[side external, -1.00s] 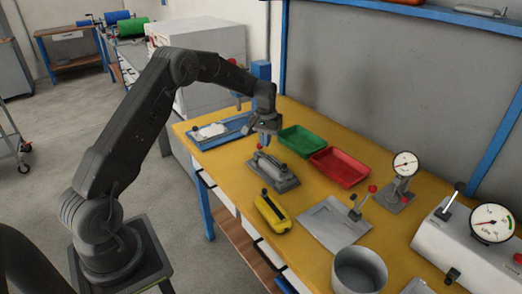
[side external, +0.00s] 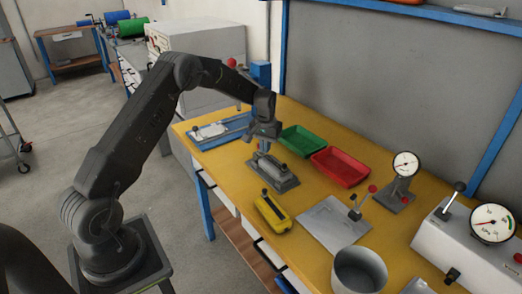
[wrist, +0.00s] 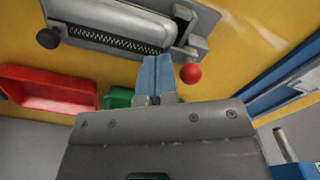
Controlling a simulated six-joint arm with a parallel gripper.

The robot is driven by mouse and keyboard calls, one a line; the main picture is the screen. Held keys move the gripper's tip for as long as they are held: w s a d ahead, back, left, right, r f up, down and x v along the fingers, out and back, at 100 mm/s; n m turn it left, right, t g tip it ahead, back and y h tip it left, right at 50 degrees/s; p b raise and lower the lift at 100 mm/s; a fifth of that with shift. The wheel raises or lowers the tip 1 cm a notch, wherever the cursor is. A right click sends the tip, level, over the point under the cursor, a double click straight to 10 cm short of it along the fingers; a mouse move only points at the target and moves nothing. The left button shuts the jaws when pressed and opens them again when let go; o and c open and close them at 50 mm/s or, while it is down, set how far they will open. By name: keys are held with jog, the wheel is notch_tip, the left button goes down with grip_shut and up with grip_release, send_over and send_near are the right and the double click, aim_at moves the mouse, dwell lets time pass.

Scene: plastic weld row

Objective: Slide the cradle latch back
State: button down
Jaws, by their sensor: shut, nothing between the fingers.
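The grey cradle (side external: 272,178) stands on the yellow bench, a pale rounded part lying along its top. In the wrist view the cradle (wrist: 205,22) is at the top, with a dark ridged strip along the rounded part, a black knob (wrist: 48,38) at its left end and a red ball knob (wrist: 190,73) near its right end. I take the red knob to be the latch's. My gripper (side external: 262,149) points down over the cradle's far end, its fingers shut and empty. In the wrist view the blue fingertips (wrist: 156,62) are just left of the red knob; contact cannot be told.
A green tray (side external: 301,140) and a red tray (side external: 340,167) lie behind the cradle. A blue fixture (side external: 201,134) is to the left, a yellow tool (side external: 271,214) in front. A grey plate with a lever (side external: 334,220) is to the right.

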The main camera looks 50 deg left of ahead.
aim_at(264, 157)
jog(key=shift+f, duration=0.55)
jog(key=shift+a, duration=0.1)
jog(key=shift+a, duration=0.85)
jog(key=shift+d, duration=0.7)
notch_tip(264, 157, up, 7)
dwell(0.5)
